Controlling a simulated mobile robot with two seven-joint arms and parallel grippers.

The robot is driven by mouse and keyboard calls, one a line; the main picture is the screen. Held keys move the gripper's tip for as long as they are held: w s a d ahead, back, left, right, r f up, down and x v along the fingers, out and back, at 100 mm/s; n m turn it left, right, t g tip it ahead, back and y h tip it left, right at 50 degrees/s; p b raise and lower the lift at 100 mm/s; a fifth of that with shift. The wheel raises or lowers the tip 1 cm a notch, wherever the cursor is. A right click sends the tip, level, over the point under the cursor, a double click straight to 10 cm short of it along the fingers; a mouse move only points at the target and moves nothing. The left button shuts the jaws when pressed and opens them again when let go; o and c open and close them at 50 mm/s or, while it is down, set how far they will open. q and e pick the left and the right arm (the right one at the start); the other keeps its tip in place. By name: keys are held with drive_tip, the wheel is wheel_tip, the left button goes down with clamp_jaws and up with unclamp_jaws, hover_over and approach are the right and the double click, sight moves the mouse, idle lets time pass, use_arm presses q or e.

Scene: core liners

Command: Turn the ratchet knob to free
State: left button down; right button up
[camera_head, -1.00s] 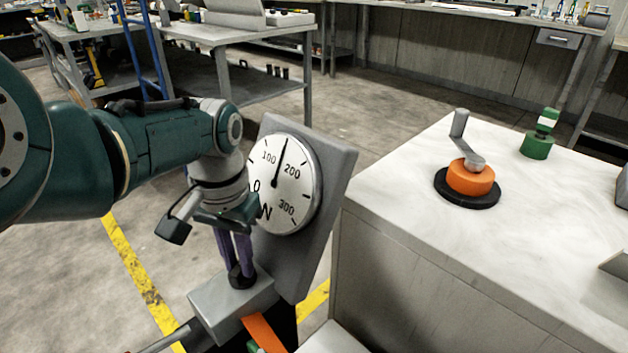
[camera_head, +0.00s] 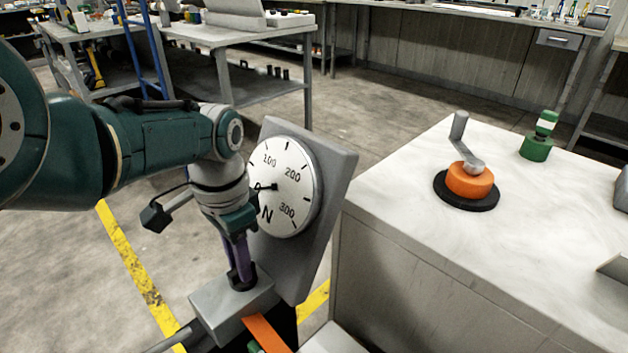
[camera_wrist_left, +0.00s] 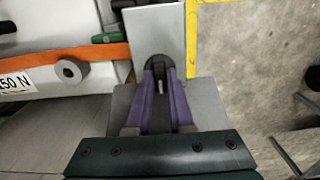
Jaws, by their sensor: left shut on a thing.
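The black ratchet knob (camera_head: 243,278) stands on a grey block (camera_head: 215,303) below the dial gauge. My left gripper (camera_head: 240,272) points down with its purple fingers shut on the knob. In the left wrist view the fingers (camera_wrist_left: 159,75) close around the black knob (camera_wrist_left: 157,62), which they partly cover. The gauge (camera_head: 290,205) has a white face marked in N, and its needle points left, near 0. An orange strap (camera_head: 266,335) runs out beside the block. My right gripper is in no view.
A white-topped bench (camera_head: 400,200) stands right of the gauge. It carries an orange crank unit (camera_head: 468,181) on a black base and a green knob (camera_head: 536,147). In the left wrist view the strap (camera_wrist_left: 60,59) passes a grey roller (camera_wrist_left: 71,71).

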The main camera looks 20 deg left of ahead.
use_arm(q)
drive_tip(key=c, duration=0.8)
unclamp_jaws()
drive_tip(key=shift+r, duration=0.1)
wheel_tip(320, 180, up, 10)
drive_tip(key=p, duration=0.8)
drive_tip(key=shift+p, duration=0.3)
